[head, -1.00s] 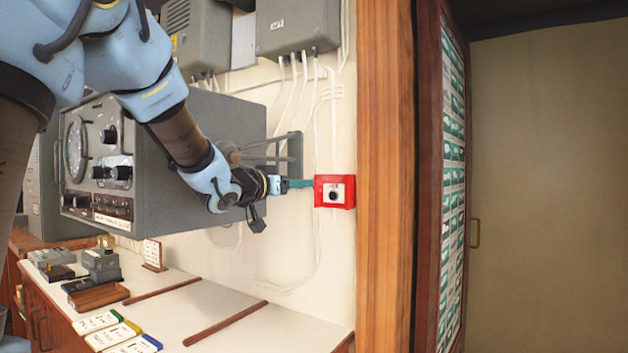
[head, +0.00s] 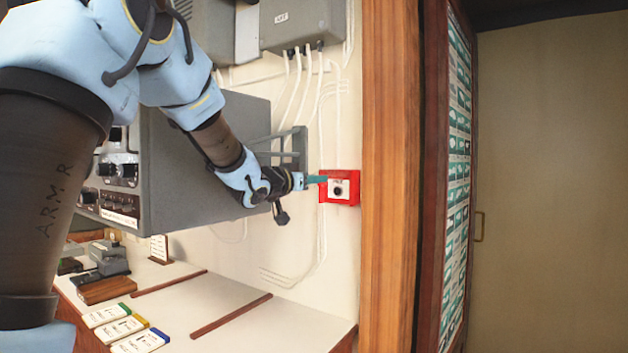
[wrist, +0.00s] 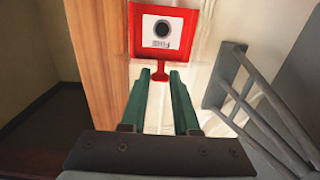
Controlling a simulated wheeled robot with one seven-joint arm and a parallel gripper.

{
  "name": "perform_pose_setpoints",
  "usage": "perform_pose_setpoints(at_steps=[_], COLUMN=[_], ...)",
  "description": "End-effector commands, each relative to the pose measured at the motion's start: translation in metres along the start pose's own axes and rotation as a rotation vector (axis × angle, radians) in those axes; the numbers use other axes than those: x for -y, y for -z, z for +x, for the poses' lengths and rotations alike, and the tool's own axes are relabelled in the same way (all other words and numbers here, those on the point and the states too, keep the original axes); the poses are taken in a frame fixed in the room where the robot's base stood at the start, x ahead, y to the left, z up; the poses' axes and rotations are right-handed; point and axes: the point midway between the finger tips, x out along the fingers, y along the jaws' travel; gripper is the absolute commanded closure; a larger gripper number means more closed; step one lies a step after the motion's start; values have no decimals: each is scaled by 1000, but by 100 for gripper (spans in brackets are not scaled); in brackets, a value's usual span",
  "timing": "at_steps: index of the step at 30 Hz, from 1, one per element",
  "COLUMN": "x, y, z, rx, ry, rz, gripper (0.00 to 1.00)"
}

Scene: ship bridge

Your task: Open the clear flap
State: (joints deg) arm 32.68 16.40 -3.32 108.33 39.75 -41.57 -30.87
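The red box (head: 340,198) is fixed to the white wall beside the wooden post, with a white label and a dark round button on its front. It also shows at the top of the wrist view (wrist: 136,32). The clear flap itself is hard to make out against the label. A small red tab (wrist: 160,77) sticks out from the box edge nearest my gripper. My gripper (head: 325,179), with green fingers, reaches the box's left edge in the head view. In the wrist view my gripper (wrist: 160,80) is open, its fingertips on either side of the tab; contact cannot be told.
A large grey radio cabinet (head: 205,150) stands left of the box, with a grey bracket (head: 300,145) close by my gripper. White cables run down the wall. The wooden post (head: 390,180) is just right of the box. A counter with cards lies below.

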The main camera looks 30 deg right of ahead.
Motion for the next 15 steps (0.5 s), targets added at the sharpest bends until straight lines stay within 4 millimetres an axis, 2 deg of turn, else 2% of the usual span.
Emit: perform_pose_setpoints(at_steps=[1,7,15], x=[0,0,0], y=[0,0,0], z=[0,0,0], rx=[0,0,0], ry=[0,0,0], rz=[0,0,0], gripper=[78,100,100])
